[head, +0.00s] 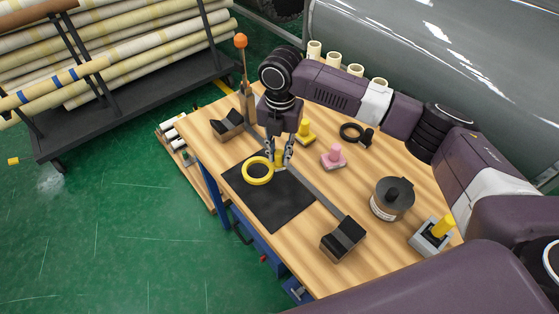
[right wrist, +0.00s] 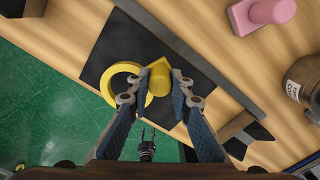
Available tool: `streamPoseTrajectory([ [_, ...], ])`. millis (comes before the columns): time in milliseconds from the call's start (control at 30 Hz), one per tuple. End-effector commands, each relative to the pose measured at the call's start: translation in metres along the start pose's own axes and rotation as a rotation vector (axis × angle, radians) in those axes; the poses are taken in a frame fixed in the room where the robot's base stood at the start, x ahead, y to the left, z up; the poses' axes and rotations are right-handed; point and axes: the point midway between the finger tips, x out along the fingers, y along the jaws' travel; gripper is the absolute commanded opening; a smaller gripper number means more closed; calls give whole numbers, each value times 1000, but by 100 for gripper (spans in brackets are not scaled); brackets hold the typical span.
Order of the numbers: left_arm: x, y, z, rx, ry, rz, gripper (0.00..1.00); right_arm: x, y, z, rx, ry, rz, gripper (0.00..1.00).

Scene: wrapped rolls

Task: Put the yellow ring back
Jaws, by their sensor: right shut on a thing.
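The yellow ring (head: 257,171) has a yellow upright handle at one side, seen between my fingertips. My right gripper (head: 279,158) points down and is shut on this handle. In the right wrist view the ring (right wrist: 116,91) lies to the left of the fingers, and my right gripper (right wrist: 159,86) closes around the handle from both sides. The ring is over the black mat (head: 275,210), level; I cannot tell whether it touches it. My left gripper is not clearly seen in either view.
A black ring (head: 352,132), a yellow stamp-shaped piece (head: 305,133) and a pink one (head: 333,157) stand behind and right. Right are a round dark-lidded container (head: 392,198) and a grey block with a yellow peg (head: 430,238). A black cradle (head: 343,240) stands in front.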

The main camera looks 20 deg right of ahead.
Motion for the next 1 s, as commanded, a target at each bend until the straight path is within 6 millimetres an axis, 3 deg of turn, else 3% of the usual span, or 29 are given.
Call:
streamPoseTrajectory([
  [300,-9,-10,-1,4,1,-11,40,40,-1,0,-1,2,-1,0],
  [667,-8,-12,2,0,-4,-13,40,44,-1,0,-1,1,0,0],
  [700,-8,-12,2,0,-4,-13,40,44,-1,0,-1,1,-1,23],
  [833,-8,-12,2,0,-5,-14,40,44,-1,0,-1,1,-1,37],
  [1000,-8,-12,2,0,-5,-14,40,44,-1,0,0,1,-1,37],
])
